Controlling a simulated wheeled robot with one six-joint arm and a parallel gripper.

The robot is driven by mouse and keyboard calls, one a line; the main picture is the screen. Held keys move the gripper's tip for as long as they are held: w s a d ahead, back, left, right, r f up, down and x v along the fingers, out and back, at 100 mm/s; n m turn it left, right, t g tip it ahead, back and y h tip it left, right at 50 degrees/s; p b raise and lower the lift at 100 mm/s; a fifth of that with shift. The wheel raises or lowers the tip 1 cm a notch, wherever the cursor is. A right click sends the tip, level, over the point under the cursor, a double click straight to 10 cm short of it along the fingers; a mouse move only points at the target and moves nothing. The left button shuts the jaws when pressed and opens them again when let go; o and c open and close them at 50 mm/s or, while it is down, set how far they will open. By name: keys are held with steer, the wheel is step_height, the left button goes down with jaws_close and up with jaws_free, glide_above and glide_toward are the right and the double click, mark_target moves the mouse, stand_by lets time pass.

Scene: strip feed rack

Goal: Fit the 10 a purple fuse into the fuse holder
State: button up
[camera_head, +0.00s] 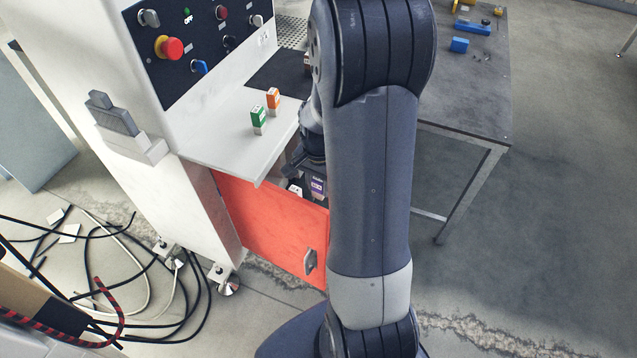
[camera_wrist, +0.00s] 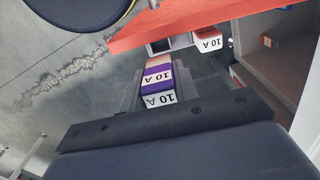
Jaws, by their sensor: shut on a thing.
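The purple fuse (camera_wrist: 157,82), with white "10 A" labels, sits between the fingers of my gripper (camera_wrist: 160,77) in the wrist view. My gripper is shut on it. In the head view the purple fuse (camera_head: 318,187) shows just below my gripper (camera_head: 308,168), behind the top edge of the open orange door; my arm hides part of this area. A dark frame with a pale inside (camera_wrist: 158,47) shows just beyond the fuse in the wrist view; I cannot tell whether it is the fuse holder, or whether the fuse touches it.
A red-topped "10 A" block (camera_wrist: 207,40) stands beside the orange door (camera_wrist: 180,22). An open brown compartment (camera_wrist: 280,75) lies at right. In the head view, a green fuse (camera_head: 259,118) and orange fuse (camera_head: 273,98) stand on the white shelf (camera_head: 215,140), above the orange door (camera_head: 265,225).

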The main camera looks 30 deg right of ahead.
steer(key=shift+f, duration=0.1)
steer(key=shift+f+b, duration=2.25)
steer(key=shift+f, duration=0.6)
steer(key=shift+f+b, duration=1.15)
steer(key=shift+f, duration=0.35)
steer(key=o, duration=1)
steer(key=shift+o, duration=0.2)
step_height(320, 180, up, 11)
steer(key=shift+f+p, duration=0.1)
steer(key=shift+p, duration=0.85)
